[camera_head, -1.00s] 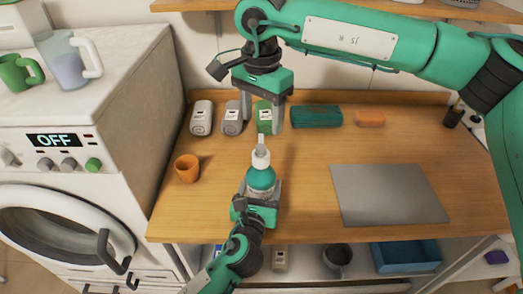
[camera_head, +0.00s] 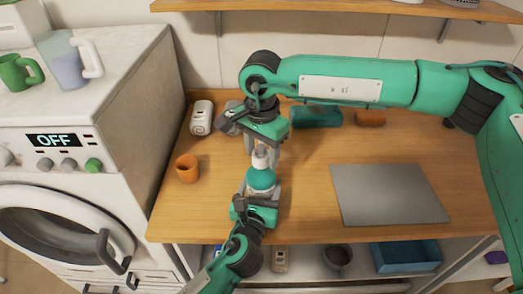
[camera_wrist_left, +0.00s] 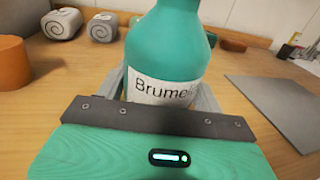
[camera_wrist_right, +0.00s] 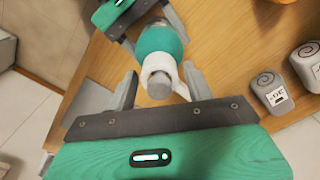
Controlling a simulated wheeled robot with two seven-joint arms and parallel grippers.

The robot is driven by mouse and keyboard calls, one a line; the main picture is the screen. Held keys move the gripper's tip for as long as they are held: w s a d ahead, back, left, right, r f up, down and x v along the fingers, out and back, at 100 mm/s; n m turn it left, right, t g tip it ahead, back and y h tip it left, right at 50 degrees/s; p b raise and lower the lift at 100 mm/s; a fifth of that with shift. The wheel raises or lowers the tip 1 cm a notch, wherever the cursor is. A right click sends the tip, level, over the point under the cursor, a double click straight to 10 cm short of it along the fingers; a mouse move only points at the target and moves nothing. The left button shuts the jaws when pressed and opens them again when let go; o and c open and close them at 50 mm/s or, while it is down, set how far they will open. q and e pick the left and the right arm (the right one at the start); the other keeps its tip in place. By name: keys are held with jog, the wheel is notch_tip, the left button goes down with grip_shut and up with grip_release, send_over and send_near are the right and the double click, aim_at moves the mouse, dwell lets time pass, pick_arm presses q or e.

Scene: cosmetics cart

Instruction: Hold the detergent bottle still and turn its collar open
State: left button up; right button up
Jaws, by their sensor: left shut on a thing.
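The teal detergent bottle (camera_head: 261,181) stands upright on the wooden counter, with a white collar (camera_head: 261,157) and nozzle on top. Its label reads "Brume" in part in the left wrist view (camera_wrist_left: 166,60). My left gripper (camera_head: 262,196) is shut on the bottle's body from the front. My right gripper (camera_head: 263,148) points down over the bottle top. In the right wrist view its two fingers (camera_wrist_right: 158,90) stand apart on either side of the white collar (camera_wrist_right: 160,74), with gaps showing; the fingers do not appear to press it.
An orange cup (camera_head: 187,169) stands at the left. White rolled items (camera_head: 201,118) stand at the back, with a teal box (camera_head: 317,116) and an orange block (camera_head: 370,117). A grey mat (camera_head: 390,194) lies at the right. The washing machine (camera_head: 70,150) borders the counter's left.

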pick_arm(q)
jog(key=shift+r, duration=0.1)
pick_arm(e)
jog(key=c, duration=1)
jog(key=shift+n, duration=0.3)
jog(key=n, duration=0.3)
jog(key=shift+a+n, duration=0.1)
jog(key=shift+n, duration=0.2)
jog(key=n, duration=0.4)
jog(key=shift+n, duration=0.3)
jog(key=n, duration=0.4)
jog(key=shift+a+n, duration=0.1)
jog(key=shift+n, duration=2.4)
